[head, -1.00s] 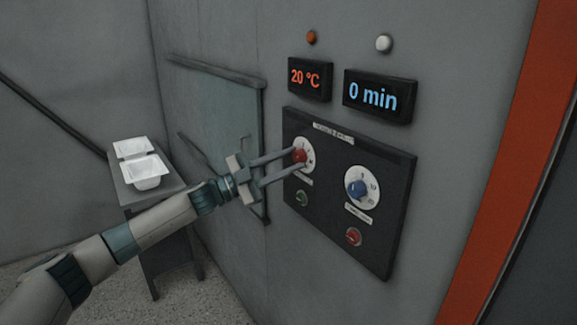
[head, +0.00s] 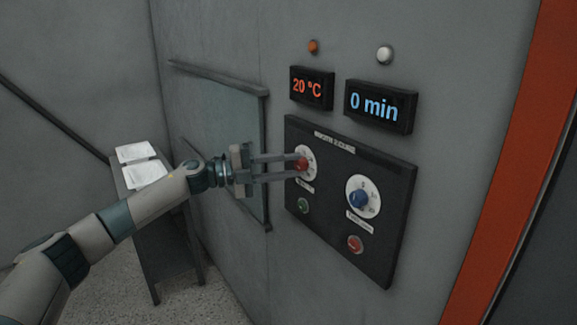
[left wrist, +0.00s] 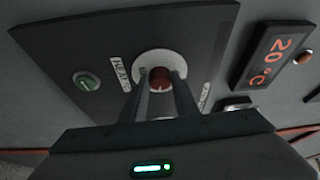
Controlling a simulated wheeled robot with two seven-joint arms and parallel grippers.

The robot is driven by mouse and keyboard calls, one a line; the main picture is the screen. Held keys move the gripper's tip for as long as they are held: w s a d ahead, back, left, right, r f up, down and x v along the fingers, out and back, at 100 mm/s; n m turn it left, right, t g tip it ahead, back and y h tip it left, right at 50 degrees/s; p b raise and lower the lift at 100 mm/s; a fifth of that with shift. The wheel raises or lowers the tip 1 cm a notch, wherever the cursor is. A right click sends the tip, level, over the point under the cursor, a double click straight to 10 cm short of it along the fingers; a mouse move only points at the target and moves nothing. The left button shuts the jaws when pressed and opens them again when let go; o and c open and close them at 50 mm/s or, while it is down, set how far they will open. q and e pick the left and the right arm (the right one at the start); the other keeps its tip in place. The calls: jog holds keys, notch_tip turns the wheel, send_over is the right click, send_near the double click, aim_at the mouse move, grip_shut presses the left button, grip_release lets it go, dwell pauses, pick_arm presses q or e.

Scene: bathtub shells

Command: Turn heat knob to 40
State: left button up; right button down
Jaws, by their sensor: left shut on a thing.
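The red heat knob (head: 302,164) sits on a white dial at the upper left of the black control panel (head: 336,232). My left gripper (head: 297,166) reaches it from the left and is shut on it, one finger on each side. In the left wrist view the red knob (left wrist: 161,79) shows between the two fingertips, with a "HEAT" label beside the dial. The temperature display (head: 311,88) reads 20 °C. The dial's markings are partly hidden by the fingers and too small to read. My right gripper is not in view.
A blue knob (head: 359,198) sits right of the heat knob. A green button (head: 303,205) and a red button (head: 355,244) are below. A display (head: 380,106) reads 0 min.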

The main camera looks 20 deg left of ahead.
pick_arm(q)
jog(key=shift+f, duration=0.1)
dwell(0.3)
jog(key=o, duration=1.1)
jog(key=shift+c, duration=0.2)
jog(key=shift+s+a, duration=0.25)
jog(key=shift+a, duration=0.15)
jog(key=b+v, duration=0.6)
jog(key=v, duration=1)
jog(key=shift+a, duration=0.25)
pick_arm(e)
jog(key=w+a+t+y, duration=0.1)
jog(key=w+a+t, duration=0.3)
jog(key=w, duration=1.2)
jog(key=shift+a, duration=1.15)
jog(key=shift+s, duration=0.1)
